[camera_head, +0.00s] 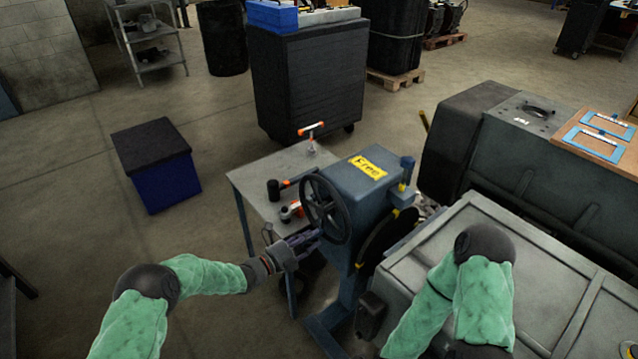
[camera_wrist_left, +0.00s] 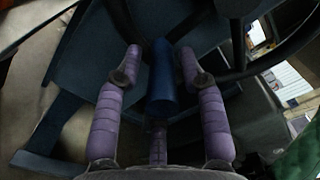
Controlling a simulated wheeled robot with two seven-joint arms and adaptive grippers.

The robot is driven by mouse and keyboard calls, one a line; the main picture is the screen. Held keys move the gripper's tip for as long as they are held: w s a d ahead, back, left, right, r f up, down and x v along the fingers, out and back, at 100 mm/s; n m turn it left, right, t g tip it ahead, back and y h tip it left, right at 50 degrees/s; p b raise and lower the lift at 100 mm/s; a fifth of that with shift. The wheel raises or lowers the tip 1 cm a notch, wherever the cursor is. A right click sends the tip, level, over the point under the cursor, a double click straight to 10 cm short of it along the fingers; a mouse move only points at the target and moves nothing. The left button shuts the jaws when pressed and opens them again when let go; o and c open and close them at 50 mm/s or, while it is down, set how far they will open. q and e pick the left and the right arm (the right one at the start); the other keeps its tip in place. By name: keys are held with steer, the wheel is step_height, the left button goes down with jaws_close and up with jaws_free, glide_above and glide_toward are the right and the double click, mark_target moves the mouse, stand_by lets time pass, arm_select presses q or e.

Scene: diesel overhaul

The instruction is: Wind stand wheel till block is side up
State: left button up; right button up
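The stand's black spoked wheel (camera_head: 325,209) is on the near left face of the blue stand head (camera_head: 362,185). My left gripper (camera_head: 312,237) is at the wheel's lower edge. In the left wrist view, my left gripper (camera_wrist_left: 160,58) has its purple fingers apart on both sides of a blue cylindrical handle (camera_wrist_left: 160,85), with narrow gaps visible. The wheel's rim and spokes (camera_wrist_left: 238,45) show beyond. A large grey ribbed body (camera_head: 500,262), apparently the block, lies right of the stand's black disc (camera_head: 386,240), a broad flat face upward. My right gripper's fingers are not visible.
A yellow label on the stand head reads "Free". A grey table (camera_head: 262,180) behind the wheel carries a hammer (camera_head: 286,186) and other tools. A blue box with a black lid (camera_head: 157,164) stands on the floor at left.

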arm_select(q)
steer(key=shift+r, duration=0.15)
steer(key=shift+s+a, duration=0.1)
steer(key=shift+s, duration=0.05)
steer(key=v, duration=0.6)
steer(key=shift+s+a, duration=0.2)
stand_by(0.5)
